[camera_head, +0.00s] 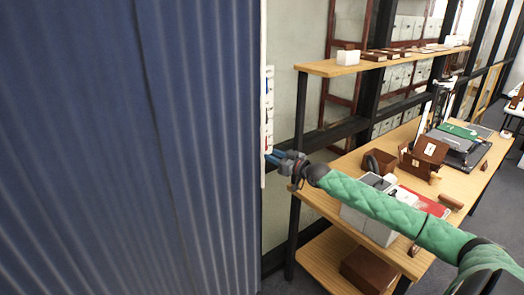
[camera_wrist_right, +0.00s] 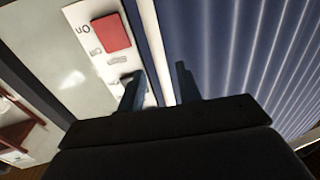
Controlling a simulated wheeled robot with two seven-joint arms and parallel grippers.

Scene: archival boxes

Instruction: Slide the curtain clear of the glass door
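The dark blue pleated curtain (camera_head: 130,150) fills the left of the head view. Its right edge runs upright along a thin white strip (camera_head: 263,60). The curtain also fills the right of the wrist view (camera_wrist_right: 240,50). My right gripper (camera_head: 272,156) is at that edge, with its arm coming in from the lower right. In the wrist view its two fingers (camera_wrist_right: 158,88) are apart, with a pale upright edge (camera_wrist_right: 160,50) beyond the gap; I cannot tell whether they touch it. The glass door cannot be made out clearly. My left gripper is not in view.
A white switch panel with a red button (camera_wrist_right: 113,33) is right beside the fingers. A wooden shelf (camera_head: 318,68) and a wooden table (camera_head: 465,185) with boxes and papers stand to the right. My right arm passes over the table's near end.

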